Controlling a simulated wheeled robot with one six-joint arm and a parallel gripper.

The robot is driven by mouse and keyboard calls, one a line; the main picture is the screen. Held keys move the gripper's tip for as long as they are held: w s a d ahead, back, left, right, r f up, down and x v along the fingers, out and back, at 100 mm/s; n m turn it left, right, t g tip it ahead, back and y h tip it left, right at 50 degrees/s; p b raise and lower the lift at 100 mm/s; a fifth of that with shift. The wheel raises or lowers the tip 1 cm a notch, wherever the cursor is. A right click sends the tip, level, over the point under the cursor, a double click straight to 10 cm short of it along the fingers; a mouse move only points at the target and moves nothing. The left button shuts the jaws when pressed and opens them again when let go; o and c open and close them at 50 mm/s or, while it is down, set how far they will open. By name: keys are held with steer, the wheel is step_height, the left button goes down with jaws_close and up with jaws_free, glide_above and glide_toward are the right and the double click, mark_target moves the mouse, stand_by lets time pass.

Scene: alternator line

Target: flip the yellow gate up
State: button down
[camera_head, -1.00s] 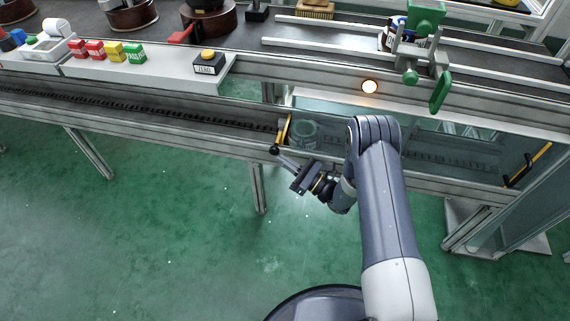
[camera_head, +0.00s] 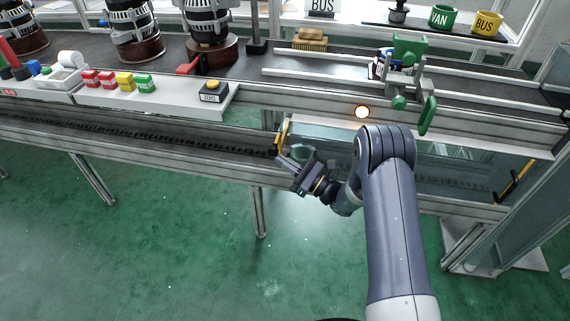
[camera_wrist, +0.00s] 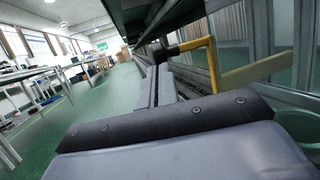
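The yellow gate (camera_head: 283,134) is a slim yellow bar at the lower conveyor, left of the clear panel. It stands steeply, leaning slightly, with a black knob (camera_head: 273,152) at its lower end. In the wrist view the gate (camera_wrist: 212,62) is a bent yellow frame ahead, with the dark knob (camera_wrist: 165,51) to its left. My gripper (camera_head: 287,162) is at the gate's lower end, close to the knob. I cannot tell whether they touch. I cannot tell how far the fingers are apart.
The lower conveyor (camera_head: 150,139) runs below the upper line's frame. A second yellow bar (camera_head: 522,172) with a black handle is at the far right. A lit round button (camera_head: 362,112) and a green-handled fixture (camera_head: 427,115) are above my arm. The green floor in front is open.

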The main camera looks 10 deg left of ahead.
steer(key=f+b+v, duration=0.2)
steer(key=v, duration=1.1)
steer(key=shift+a+f, duration=0.3)
steer(key=shift+a, duration=0.1)
steer(key=shift+w+a, duration=0.1)
steer(key=shift+a, duration=0.05)
steer(key=shift+d+r+p+x, duration=0.15)
steer(key=shift+r+p+x, duration=0.25)
steer(key=shift+x, duration=1.7)
steer(key=shift+d+r+p+x, duration=0.1)
steer(key=shift+r+p+x, duration=0.25)
steer(key=shift+x, duration=1.75)
steer(key=shift+d+r+p+x, duration=0.2)
steer(key=shift+r+x, duration=0.35)
steer(key=shift+x, duration=1.6)
